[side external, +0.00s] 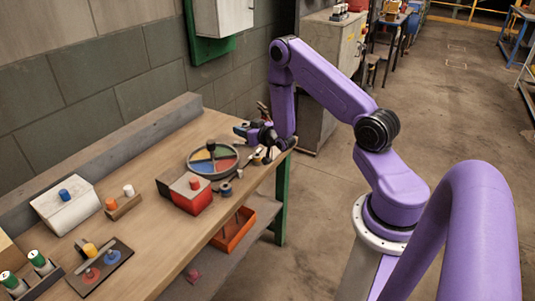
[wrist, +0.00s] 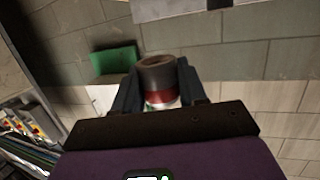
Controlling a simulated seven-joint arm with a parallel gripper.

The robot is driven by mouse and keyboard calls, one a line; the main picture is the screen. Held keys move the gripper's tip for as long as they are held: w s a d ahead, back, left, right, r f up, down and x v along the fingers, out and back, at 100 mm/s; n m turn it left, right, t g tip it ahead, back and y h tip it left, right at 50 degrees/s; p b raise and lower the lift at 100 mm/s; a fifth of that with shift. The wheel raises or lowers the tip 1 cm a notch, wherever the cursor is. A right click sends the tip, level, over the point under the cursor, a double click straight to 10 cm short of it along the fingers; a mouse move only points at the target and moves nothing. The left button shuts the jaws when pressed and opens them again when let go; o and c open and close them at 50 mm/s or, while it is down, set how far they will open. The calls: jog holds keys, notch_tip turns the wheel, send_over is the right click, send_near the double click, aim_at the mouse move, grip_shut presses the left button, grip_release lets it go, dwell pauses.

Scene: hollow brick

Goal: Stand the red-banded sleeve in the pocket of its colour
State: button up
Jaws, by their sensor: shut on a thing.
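My gripper (wrist: 158,82) is shut on the red-banded sleeve (wrist: 157,71). In the wrist view the sleeve is a brownish-grey hollow tube with a red band and a paler part below it, its open end showing between the two dark fingers. In the side view my gripper (side external: 255,133) is near the wall side of the bench's far end, beyond the round tray (side external: 190,169). That tray has a dark rim, a central post and coloured sectors, red and blue among them. The held sleeve is too small to make out clearly in the side view.
A dark board (side external: 105,270) lies in front. A grey ledge (side external: 105,150) runs along the wall.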

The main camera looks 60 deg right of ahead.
jog(key=s+d+f+m+h, duration=0.1)
jog(key=s+d+f, duration=0.1)
jog(key=d, duration=0.8)
jog(key=shift+s+d+f+h, duration=0.35)
jog(key=shift+s+f+h, duration=0.05)
jog(key=shift+f, duration=0.5)
jog(key=shift+f, duration=4.8)
jog(key=shift+f, duration=0.2)
jog(key=o, duration=1.1)
jog(key=shift+v, duration=3.8)
